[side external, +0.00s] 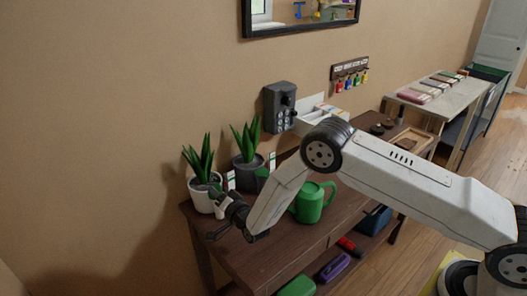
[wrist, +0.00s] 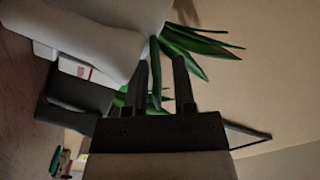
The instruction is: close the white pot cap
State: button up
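The white pot (side external: 201,196) holds a spiky green plant (side external: 198,160) at the left end of the brown table. In the wrist view, a large pale rounded surface (wrist: 85,28), apparently this pot, fills the upper left, with green leaves (wrist: 195,42) beside it. My gripper (side external: 214,214) is in front of the white pot, partly covering it. The wrist view shows its two dark fingers (wrist: 160,65) apart, with leaves behind them and nothing clearly held. A small white piece with green (side external: 229,181) stands just right of the pot. I cannot tell which part is the cap.
A dark grey pot (side external: 248,172) with a plant stands to the right. A grey box (side external: 279,107) hangs on the wall. The table's front left is clear.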

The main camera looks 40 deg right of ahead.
jog(key=shift+s+f, duration=0.1)
jog(key=shift+f, duration=0.15)
